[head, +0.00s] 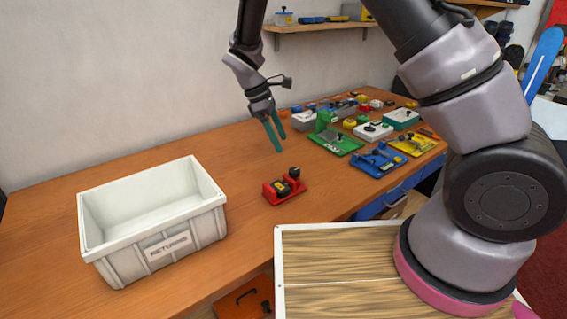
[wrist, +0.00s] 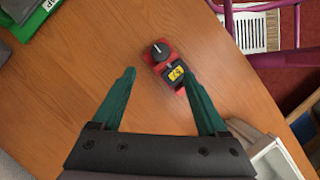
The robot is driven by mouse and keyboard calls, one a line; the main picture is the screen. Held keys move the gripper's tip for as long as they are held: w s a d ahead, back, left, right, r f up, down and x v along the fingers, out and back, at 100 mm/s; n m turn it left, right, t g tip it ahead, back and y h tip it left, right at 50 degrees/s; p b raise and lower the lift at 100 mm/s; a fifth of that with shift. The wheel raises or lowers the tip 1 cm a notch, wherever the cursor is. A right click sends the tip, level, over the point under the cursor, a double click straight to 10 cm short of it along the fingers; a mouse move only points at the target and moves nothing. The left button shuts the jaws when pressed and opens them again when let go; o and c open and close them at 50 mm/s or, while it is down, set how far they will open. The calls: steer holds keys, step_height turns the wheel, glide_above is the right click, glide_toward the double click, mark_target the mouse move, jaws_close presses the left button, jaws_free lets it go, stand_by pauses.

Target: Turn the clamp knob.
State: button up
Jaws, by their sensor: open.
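The clamp is a small red device (head: 286,195) on the wooden bench in the head view, and it also shows in the wrist view (wrist: 155,61). Its round black knob (head: 294,172) sits at the far end, with a white pointer line visible on the knob in the wrist view (wrist: 158,50). A dark block with a yellow label (wrist: 174,73) sits beside the knob. My gripper (head: 280,144) is open and empty, above the bench and apart from the clamp. In the wrist view, the right fingertip of my gripper (wrist: 155,78) overlaps the clamp's near end.
A white bin labelled RETURNS (head: 165,262) stands left of the clamp. Green (head: 335,144), blue (head: 377,160) and yellow (head: 413,144) fixtures stand farther back on the right, with several small items behind. The bench around the clamp is clear. A wall shelf (head: 320,25) hangs behind.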

mark_target(294, 170)
steer(key=x, duration=1)
steer(key=shift+d, duration=0.1)
jaws_close()
